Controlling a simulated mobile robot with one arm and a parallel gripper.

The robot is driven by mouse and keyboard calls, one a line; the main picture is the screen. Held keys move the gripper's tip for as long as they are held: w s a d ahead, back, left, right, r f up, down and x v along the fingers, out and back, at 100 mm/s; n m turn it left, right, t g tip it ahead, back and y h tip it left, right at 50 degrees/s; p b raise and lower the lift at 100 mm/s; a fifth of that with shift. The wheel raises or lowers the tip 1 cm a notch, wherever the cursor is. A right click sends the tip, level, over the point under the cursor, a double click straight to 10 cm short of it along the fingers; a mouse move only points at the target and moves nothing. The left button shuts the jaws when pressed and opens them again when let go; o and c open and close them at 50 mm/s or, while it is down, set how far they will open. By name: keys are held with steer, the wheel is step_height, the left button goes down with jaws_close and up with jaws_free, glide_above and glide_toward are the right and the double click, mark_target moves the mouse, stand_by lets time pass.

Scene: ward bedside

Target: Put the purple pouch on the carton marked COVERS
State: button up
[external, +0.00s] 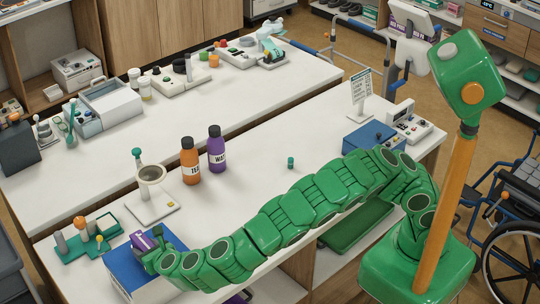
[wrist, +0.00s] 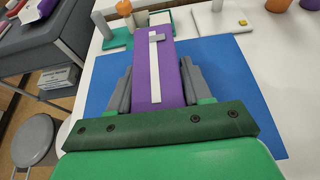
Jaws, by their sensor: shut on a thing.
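The purple pouch (wrist: 172,80), with a white stripe and a grey tab, is between the two grey fingers of my gripper (wrist: 156,84) in the wrist view. My gripper is shut on it. In the external view the pouch (external: 143,241) shows at the end of my arm, at the near left of the front table. Under it is a carton with a blue top (external: 118,270) and pale sides; the blue top (wrist: 235,75) also fills much of the wrist view. I cannot read any marking on this carton, nor tell whether the pouch touches its top.
A green rack (external: 88,238) with small items stands just behind the carton. A mortar-like bowl stand (external: 152,205), an orange bottle (external: 190,160) and a purple bottle (external: 216,150) stand farther back. Another blue box (external: 365,138) is at the right.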

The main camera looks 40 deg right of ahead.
steer(key=shift+f, duration=0.35)
steer(key=o, duration=1.1)
steer(key=shift+s+r, duration=0.15)
steer(key=shift+r, duration=0.05)
steer(key=v, duration=1.1)
steer(key=shift+s+r, duration=0.2)
steer(key=shift+s, duration=0.1)
